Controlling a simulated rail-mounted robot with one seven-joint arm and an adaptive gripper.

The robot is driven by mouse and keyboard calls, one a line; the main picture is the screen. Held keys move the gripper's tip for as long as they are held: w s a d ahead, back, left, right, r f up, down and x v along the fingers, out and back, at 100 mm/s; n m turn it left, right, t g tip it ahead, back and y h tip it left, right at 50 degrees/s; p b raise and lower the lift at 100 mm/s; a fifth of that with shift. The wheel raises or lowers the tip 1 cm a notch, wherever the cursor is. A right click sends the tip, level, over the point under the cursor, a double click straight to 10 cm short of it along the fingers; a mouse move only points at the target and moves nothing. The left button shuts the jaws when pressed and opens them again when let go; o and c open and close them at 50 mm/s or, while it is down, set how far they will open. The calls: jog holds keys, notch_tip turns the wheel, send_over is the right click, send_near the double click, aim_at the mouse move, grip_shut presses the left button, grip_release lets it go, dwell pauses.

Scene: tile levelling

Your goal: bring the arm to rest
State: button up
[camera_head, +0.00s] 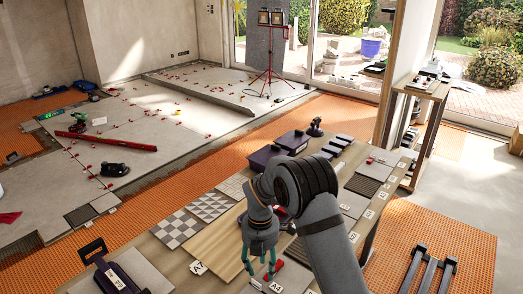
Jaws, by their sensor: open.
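My arm comes in from the bottom right and reaches up, then bends down over the workbench (165,262). My gripper (259,274) hangs at its end, pointing down above the front part of the bench. Its two teal-tipped fingers are spread apart, and I see nothing between them. Whether the fingertips touch anything below is hard to tell at this size. My arm hides part of the bench and some items behind it.
The bench carries checkered tile samples (210,207), dark purple cases (264,157), a drill (315,127) and labelled tiles. A red-handled tool (274,270) lies close to my gripper. A wooden shelf (425,85) stands behind right. Orange matting (455,235) covers floor at right.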

notch_tip(320, 180, up, 6)
jog(key=shift+r, duration=0.15)
dwell(0.3)
jog(key=shift+d, duration=0.2)
